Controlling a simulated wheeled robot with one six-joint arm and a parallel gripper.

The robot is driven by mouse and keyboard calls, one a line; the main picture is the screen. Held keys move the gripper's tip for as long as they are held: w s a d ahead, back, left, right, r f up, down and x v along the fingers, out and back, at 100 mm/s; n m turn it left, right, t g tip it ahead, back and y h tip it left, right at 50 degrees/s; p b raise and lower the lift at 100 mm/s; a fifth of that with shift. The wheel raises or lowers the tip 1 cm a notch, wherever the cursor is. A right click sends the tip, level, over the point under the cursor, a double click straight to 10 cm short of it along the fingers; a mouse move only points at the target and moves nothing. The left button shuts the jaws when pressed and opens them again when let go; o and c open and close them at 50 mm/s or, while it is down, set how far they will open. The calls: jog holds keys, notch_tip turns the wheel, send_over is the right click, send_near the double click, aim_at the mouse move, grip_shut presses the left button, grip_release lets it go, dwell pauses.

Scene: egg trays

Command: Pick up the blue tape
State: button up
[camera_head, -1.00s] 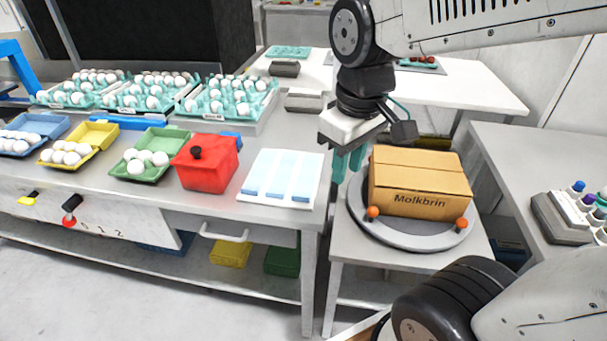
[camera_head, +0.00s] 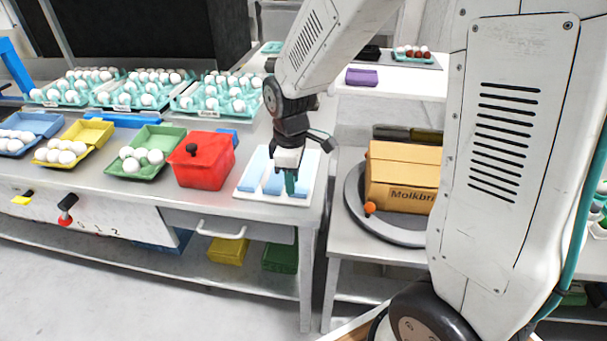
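Light blue strips of tape lie side by side on a white board (camera_head: 241,193) at the right end of the table. The left strip (camera_head: 252,182) and the middle strip (camera_head: 272,184) show clearly; the right strip is partly covered by my gripper. My gripper (camera_head: 284,182) points down over the right half of the board. I cannot tell whether the finger touches a strip.
A red box (camera_head: 205,167) with a black knob stands left of the board. A cardboard box (camera_head: 402,177) sits on a round grey turntable (camera_head: 375,231) to the right. Egg cartons and teal egg trays fill the table's left side.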

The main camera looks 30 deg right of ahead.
aim_at(293, 197)
jog(key=shift+f, duration=1.6)
grip_shut()
jog(key=shift+r, duration=0.2)
